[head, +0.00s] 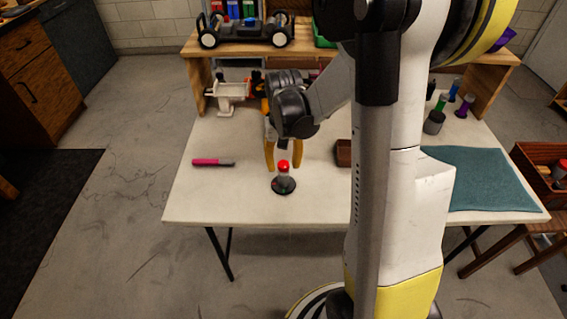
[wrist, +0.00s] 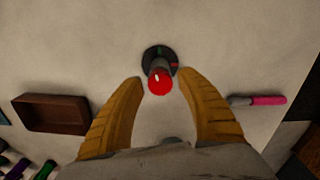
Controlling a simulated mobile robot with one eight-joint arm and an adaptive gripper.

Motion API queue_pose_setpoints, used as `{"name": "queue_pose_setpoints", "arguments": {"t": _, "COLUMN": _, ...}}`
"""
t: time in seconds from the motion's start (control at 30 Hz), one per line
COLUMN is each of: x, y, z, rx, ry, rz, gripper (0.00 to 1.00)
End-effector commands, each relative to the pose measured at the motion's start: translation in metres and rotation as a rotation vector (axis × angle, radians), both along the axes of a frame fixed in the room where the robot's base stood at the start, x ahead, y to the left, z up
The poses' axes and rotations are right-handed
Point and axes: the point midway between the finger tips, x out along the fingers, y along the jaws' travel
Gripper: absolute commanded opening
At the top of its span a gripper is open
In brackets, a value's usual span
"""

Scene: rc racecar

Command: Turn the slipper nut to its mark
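The slipper nut is a red knob (head: 283,164) on a short grey post with a dark round base (head: 283,185), upright on the white table. In the wrist view the red knob (wrist: 161,82) has a small white line on its top. The dark base (wrist: 153,57) shows a green mark at its far edge and a red mark to the right. My gripper (head: 275,168) points down above the table beside the knob. In the wrist view my gripper (wrist: 163,78) is open, its yellow fingers apart on either side of the knob, touching nothing that I can see.
A pink and grey pen-like tool (head: 213,162) lies to the left. A brown tray (head: 344,152) is to the right, partly behind my arm. A teal mat (head: 490,180) covers the table's right side. A wooden shelf (head: 200,85) holding a car chassis (head: 245,32) stands at the back.

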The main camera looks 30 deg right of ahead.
Motion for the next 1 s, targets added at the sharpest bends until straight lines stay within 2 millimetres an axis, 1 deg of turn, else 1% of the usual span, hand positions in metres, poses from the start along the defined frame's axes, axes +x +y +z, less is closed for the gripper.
{"name": "queue_pose_setpoints", "arguments": {"t": 0.13, "x": 0.0, "y": 0.0, "z": 0.001, "rx": 0.0, "ry": 0.0, "rz": 0.001, "gripper": 0.44}}
{"name": "queue_pose_setpoints", "arguments": {"t": 0.23, "x": 0.0, "y": 0.0, "z": 0.006, "rx": 0.0, "ry": 0.0, "rz": 0.001, "gripper": 0.44}}
{"name": "queue_pose_setpoints", "arguments": {"t": 0.8, "x": 0.0, "y": 0.0, "z": 0.056, "rx": 0.0, "ry": 0.0, "rz": 0.001, "gripper": 0.44}}
{"name": "queue_pose_setpoints", "arguments": {"t": 0.9, "x": 0.0, "y": 0.0, "z": 0.061, "rx": 0.0, "ry": 0.0, "rz": 0.001, "gripper": 0.44}}
{"name": "queue_pose_setpoints", "arguments": {"t": 1.0, "x": 0.0, "y": 0.0, "z": 0.061, "rx": 0.0, "ry": 0.0, "rz": 0.001, "gripper": 0.44}}
